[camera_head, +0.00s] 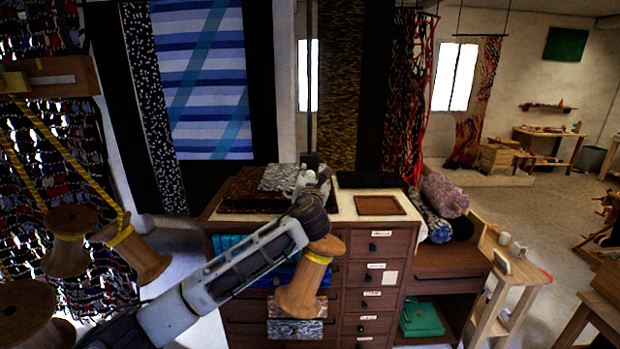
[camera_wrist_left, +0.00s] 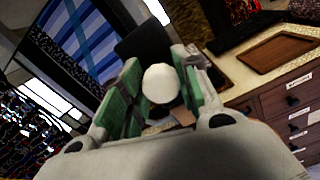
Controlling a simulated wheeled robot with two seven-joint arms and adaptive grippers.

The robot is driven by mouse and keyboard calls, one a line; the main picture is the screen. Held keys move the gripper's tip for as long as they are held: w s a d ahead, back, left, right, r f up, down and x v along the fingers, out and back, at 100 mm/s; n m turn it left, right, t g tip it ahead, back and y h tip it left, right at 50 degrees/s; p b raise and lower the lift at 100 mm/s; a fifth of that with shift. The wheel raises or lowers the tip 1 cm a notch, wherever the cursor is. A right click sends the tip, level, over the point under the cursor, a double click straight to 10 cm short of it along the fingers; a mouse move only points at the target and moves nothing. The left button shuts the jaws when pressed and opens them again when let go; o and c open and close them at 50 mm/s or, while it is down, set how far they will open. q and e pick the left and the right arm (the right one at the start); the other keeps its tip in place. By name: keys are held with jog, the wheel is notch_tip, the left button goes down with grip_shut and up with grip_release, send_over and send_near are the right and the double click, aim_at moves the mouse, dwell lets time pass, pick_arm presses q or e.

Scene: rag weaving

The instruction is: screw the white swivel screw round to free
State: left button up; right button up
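The white swivel screw shows in the left wrist view as a pale round knob (camera_wrist_left: 161,84) between the green-padded fingers of my left gripper (camera_wrist_left: 158,75). The pads flank it closely on both sides, with no clear gap. In the head view my left gripper (camera_head: 313,172) is at the back of the cabinet top, beside a dark upright post (camera_head: 309,100). The screw is too small, or too hidden by the gripper, to make out there. My right gripper is in neither view.
The cabinet (camera_head: 372,245) has several labelled drawers, with a brown tray (camera_head: 379,205) on top. More spools (camera_head: 135,252) and yellow cords are at the left. Rolled textiles (camera_head: 444,195) lie at the cabinet's right.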

pick_arm(q)
jog(key=shift+c, duration=1.3)
